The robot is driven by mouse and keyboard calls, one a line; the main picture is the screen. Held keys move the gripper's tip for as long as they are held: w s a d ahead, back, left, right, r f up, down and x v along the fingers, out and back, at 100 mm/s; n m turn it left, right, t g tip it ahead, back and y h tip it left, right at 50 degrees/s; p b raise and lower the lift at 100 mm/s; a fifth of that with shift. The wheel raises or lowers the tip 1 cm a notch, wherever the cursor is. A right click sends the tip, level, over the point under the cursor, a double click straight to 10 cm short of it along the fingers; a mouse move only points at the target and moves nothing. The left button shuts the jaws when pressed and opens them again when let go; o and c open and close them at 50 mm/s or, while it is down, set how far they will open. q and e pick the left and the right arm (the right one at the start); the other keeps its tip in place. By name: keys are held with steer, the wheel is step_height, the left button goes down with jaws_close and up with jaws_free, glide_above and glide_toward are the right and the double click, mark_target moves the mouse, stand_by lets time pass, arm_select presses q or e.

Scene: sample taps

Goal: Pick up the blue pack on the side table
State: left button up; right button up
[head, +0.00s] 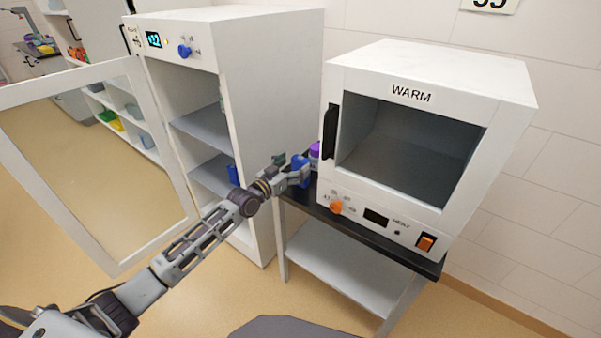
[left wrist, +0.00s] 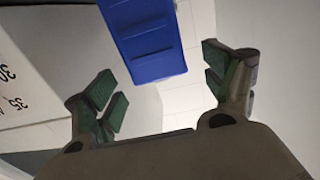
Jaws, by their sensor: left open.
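The blue pack (head: 299,161) stands at the left end of the side table's black top (head: 345,219), left of the WARM cabinet, partly hidden by my left gripper (head: 294,174). In the left wrist view the blue pack (left wrist: 145,42) lies ahead between the spread fingers, nearer the upper edge. My left gripper (left wrist: 160,77) is open and empty, with a clear gap to the pack on both sides. My right gripper is not in view.
A purple-topped item (head: 314,150) stands close beside the pack. The white WARM cabinet (head: 480,75) fills most of the side table. A tall white cabinet (head: 270,60) stands on the left, its glazed door (head: 185,190) swung open. Its shelf holds another blue item (head: 233,174).

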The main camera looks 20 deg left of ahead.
arm_select(q)
steer(key=shift+x, duration=1.8)
steer(key=c, duration=1.6)
